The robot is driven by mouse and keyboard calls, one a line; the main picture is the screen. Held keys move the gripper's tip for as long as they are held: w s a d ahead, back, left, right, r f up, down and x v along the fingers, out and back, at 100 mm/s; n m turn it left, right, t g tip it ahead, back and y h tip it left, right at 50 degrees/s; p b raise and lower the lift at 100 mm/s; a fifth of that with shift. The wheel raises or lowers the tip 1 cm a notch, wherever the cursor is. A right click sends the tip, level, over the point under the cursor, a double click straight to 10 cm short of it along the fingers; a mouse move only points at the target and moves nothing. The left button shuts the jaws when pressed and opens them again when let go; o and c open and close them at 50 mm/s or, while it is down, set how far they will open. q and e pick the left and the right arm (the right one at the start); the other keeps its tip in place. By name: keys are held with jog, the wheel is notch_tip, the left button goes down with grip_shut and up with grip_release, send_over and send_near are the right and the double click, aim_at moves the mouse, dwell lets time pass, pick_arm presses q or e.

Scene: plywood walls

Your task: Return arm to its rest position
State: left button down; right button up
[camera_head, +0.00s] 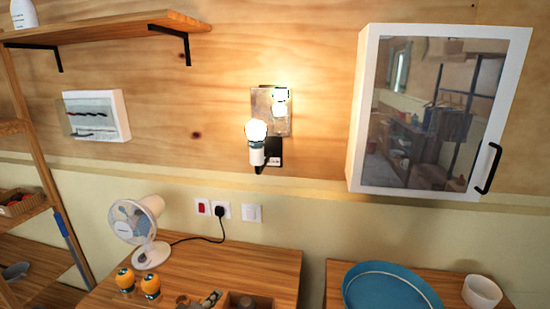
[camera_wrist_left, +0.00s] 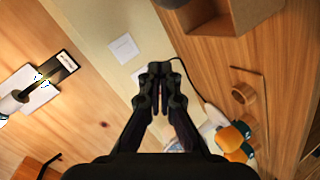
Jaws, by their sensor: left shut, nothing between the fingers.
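My left gripper (camera_wrist_left: 160,72) shows in the left wrist view, dark, with its two fingers together and nothing between them. Its fingers point towards the top of that picture, in front of the pale wall strip and the wooden table edge. No clear outline of my left arm shows in the head view. My right gripper is in neither view.
A wooden table (camera_head: 245,262) bears a white fan (camera_head: 138,222), orange-topped shakers (camera_head: 125,279) and an open wooden box (camera_head: 232,300). A lit wall lamp (camera_head: 257,132), a shelf (camera_head: 110,30) and a glass-fronted cabinet (camera_head: 362,110) are above. A blue tray (camera_head: 385,287) lies right.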

pick_arm(q)
jog(key=s+a+f+m+g+y, duration=0.1)
jog(key=s+a+f+m+g, duration=0.25)
jog(key=s, duration=0.45)
jog(key=s+a+f+m+g+y, duration=0.2)
jog(key=s+m+g, duration=0.15)
jog(key=s, duration=0.45)
jog(key=s+a+f+m+g+y, duration=0.1)
jog(key=s+a+f+m+g, duration=0.2)
jog(key=s, duration=0.6)
notch_tip(320, 180, down, 31)
jog(key=s+a+b, duration=0.2)
jog(key=s+b, duration=0.1)
jog(key=b, duration=0.1)
jog(key=s+a+f+g+b, duration=0.1)
jog(key=s+f+b, duration=0.2)
jog(key=s+f, duration=1.4)
jog(key=shift+s+f+g, duration=0.3)
jog(key=shift+f+g, duration=0.1)
jog(key=shift+f, duration=0.4)
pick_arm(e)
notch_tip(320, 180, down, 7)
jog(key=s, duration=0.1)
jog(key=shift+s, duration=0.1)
